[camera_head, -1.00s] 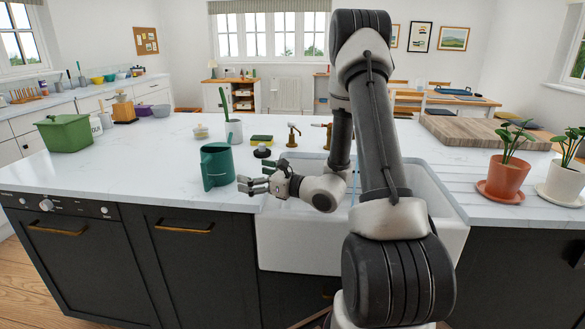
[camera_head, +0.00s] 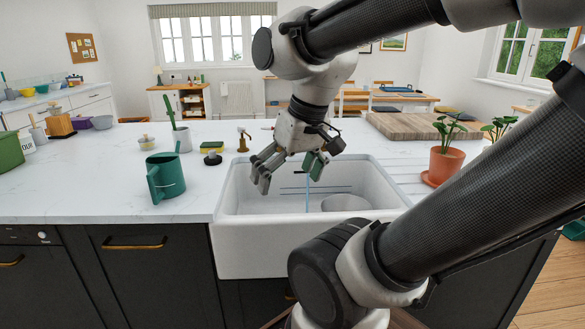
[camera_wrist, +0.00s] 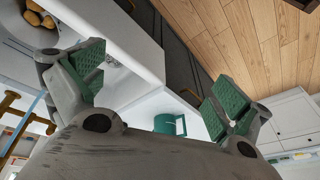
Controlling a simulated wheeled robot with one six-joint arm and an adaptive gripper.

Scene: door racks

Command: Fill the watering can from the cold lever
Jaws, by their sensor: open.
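The green watering can (camera_head: 165,178) stands upright on the white worktop, left of the sink (camera_head: 255,232). It also shows small in the wrist view (camera_wrist: 165,124), beyond my fingers. My gripper (camera_head: 290,172) is open and empty, pointing down above the sink, well right of the can and apart from it. Its green pads face each other in the wrist view (camera_wrist: 155,82). A brass lever (camera_head: 243,138) stands behind the sink's left corner. Other brass tap parts (camera_wrist: 12,108) show at the wrist view's left edge; my gripper hides them in the head view. I cannot tell which lever is cold.
A thin pale blue vertical line, perhaps water, drops into the sink (camera_head: 307,195). A round grey thing (camera_head: 346,202) lies in the basin. The worktop's front left is clear.

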